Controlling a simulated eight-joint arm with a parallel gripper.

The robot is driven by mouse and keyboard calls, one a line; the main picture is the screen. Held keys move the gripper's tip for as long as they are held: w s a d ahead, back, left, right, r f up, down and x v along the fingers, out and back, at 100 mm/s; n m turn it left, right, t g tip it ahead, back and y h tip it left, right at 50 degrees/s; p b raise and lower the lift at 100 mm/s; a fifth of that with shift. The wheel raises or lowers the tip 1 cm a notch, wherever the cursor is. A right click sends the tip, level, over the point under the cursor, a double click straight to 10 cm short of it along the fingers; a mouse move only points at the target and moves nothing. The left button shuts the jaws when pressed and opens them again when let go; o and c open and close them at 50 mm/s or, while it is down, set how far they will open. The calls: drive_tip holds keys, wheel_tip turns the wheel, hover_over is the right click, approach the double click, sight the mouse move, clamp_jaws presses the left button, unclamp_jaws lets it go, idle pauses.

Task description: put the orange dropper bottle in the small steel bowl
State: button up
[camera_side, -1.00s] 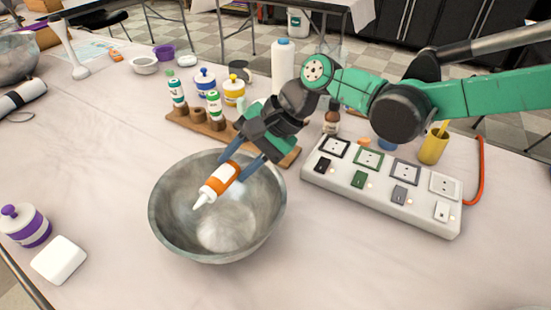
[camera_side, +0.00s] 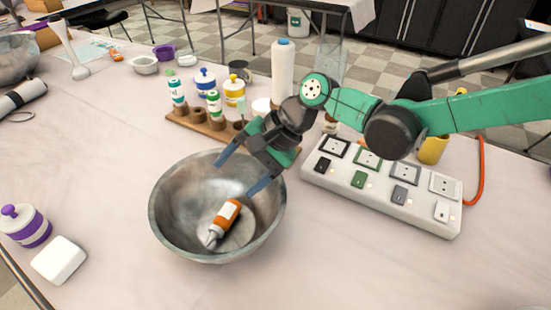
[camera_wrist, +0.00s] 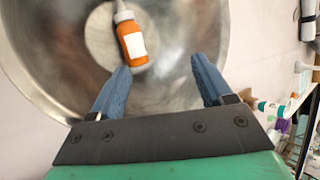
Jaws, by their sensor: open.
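The orange dropper bottle (camera_side: 228,215) lies on its side inside the steel bowl (camera_side: 165,215), its white label up and its tip toward the lower left. In the wrist view the bottle (camera_wrist: 131,42) rests on the bowl's floor, apart from the fingers. My gripper (camera_side: 240,172) is open and empty above the back right part of the bowl, with its blue fingers spread wide. Its fingers also show in the wrist view (camera_wrist: 165,80), over the bowl's inner wall (camera_wrist: 215,25).
A wooden rack (camera_side: 205,125) with several dropper bottles stands behind the bowl. A white power strip (camera_side: 385,190) lies to the right. A purple-striped jar (camera_side: 25,226) and a white block (camera_side: 59,260) sit at the left. The front table is clear.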

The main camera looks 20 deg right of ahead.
drive_tip(key=shift+r, duration=0.1)
idle(0.3)
wheel_tip(320, 180, up, 7)
idle(0.4)
drive_tip(key=s+d+r+n+t+h, duration=0.1)
drive_tip(key=d+n+t+h, duration=0.1)
drive_tip(key=d, duration=0.7)
drive_tip(key=s+d+r+n+t+h, duration=0.1)
drive_tip(key=d+r+t+h, duration=0.1)
drive_tip(key=d, duration=0.6)
drive_tip(key=s+d+f+n+t+h, duration=0.1)
drive_tip(key=s+d+f+n+h, duration=0.1)
drive_tip(key=d, duration=0.4)
drive_tip(key=s+d+f+n+t+h, duration=0.1)
drive_tip(key=s+d+n+h, duration=0.1)
drive_tip(key=s+d, duration=0.3)
drive_tip(key=shift+s+d+f+n, duration=0.2)
drive_tip(key=shift+d+f+n, duration=0.15)
drive_tip(key=shift+d, duration=0.65)
